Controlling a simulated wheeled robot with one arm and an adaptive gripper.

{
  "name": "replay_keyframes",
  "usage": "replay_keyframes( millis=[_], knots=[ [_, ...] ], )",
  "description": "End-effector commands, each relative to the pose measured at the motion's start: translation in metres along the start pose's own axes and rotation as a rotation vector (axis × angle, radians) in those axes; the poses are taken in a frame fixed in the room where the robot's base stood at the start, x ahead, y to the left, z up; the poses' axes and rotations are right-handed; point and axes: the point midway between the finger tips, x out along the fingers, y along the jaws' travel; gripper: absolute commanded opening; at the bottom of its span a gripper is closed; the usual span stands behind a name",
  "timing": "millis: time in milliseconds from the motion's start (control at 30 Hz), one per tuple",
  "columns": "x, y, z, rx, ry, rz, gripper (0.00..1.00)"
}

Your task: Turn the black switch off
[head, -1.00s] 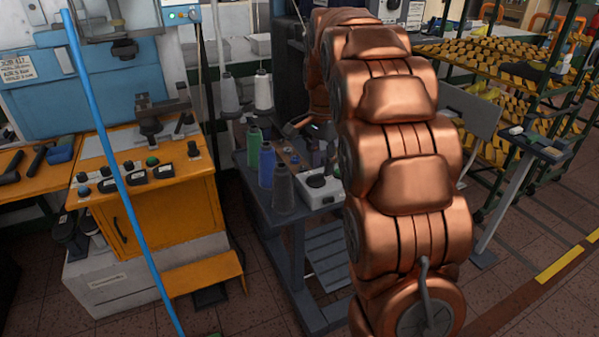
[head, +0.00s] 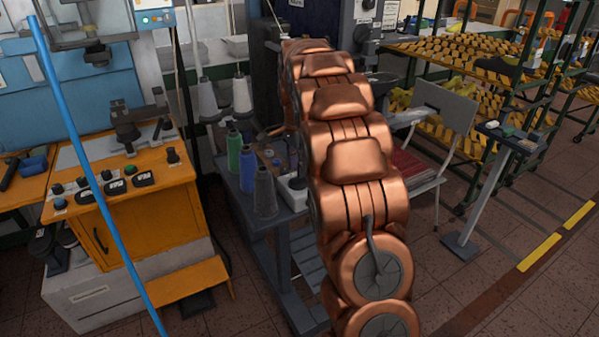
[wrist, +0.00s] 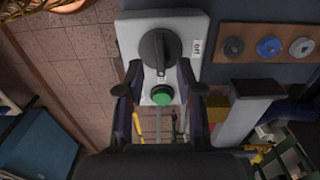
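The black switch (wrist: 159,50) is a round rotary knob with a raised grip bar, on a pale box (wrist: 188,30). Its grip bar runs roughly up and down in the wrist view. A label reading "off" (wrist: 196,47) is to the right of the knob. A green button (wrist: 162,95) is below the knob on the same box. My gripper (wrist: 160,82) is open, with one finger on each side of the box's lower part. I cannot tell whether the fingertips touch the knob. In the head view, my arm hides my gripper and most of the box (head: 292,193).
Thread spools (head: 264,192) stand on the dark table left of my arm. An orange cabinet (head: 150,220) is farther left.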

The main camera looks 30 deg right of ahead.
Motion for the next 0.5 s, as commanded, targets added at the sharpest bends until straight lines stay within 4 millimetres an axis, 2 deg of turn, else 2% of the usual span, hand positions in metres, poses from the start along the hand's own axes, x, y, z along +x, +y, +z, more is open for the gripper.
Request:
replay_keyframes(
  millis=[233,500],
  knots=[
    [0.025,0.001,-0.001,0.002,-0.001,0.002,0.36],
    [0.032,0.000,-0.002,0.002,0.001,-0.003,0.36]
  ],
)
